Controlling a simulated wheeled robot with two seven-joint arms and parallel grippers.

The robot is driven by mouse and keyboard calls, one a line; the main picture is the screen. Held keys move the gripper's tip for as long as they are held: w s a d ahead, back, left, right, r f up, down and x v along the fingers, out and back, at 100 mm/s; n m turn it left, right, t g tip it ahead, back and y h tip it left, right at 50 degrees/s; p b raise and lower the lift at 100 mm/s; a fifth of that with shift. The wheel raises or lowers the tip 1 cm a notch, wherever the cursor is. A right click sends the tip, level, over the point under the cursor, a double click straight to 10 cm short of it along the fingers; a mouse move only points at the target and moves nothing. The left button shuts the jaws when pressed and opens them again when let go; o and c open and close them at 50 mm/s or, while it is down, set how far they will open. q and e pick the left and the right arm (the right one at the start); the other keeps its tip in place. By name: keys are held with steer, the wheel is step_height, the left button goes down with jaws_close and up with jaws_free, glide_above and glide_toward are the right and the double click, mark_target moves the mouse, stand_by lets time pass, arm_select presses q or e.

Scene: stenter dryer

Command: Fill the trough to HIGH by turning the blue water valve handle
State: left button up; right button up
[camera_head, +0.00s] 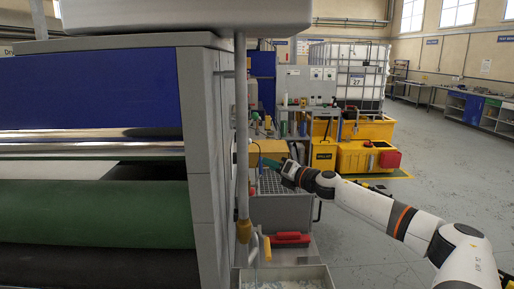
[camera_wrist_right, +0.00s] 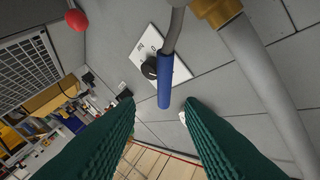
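The blue valve handle (camera_wrist_right: 165,80) shows in the wrist view as a blue sleeve on a grey lever, near a brass fitting (camera_wrist_right: 215,8) and a grey pipe (camera_wrist_right: 265,90). My right gripper (camera_wrist_right: 158,103) has its two green fingers wide apart; the sleeve's free end appears between the fingertips, with no contact visible. In the head view my right gripper (camera_head: 270,163) reaches left towards the machine's side, beside a vertical grey pipe (camera_head: 241,130) with a brass end. I cannot make out the blue handle there. A pale-rimmed trough (camera_head: 283,272) is partly in view below. My left gripper is out of view.
A white plate with a black knob (camera_wrist_right: 150,68) is right beside the handle. A red ball-shaped knob (camera_wrist_right: 76,19) is at upper left. In the head view, a red-handled tool (camera_head: 290,238) lies below the arm, and the machine's grey side panel (camera_head: 205,150) stands left. The floor at right is clear.

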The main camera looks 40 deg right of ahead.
mark_target(260, 160)
steer(key=w+p, duration=0.1)
steer(key=w, duration=0.1)
steer(key=w+p, duration=0.1)
steer(key=p, duration=0.1)
steer(key=w+p, duration=0.1)
steer(key=w, duration=0.1)
steer(key=shift+w+a+r, duration=0.15)
steer(key=shift+w+a, duration=0.15)
steer(key=shift+a, duration=0.05)
steer(key=shift+w+p, duration=0.3)
steer(key=shift+w, duration=0.35)
steer(key=shift+a, duration=0.1)
jaws_close()
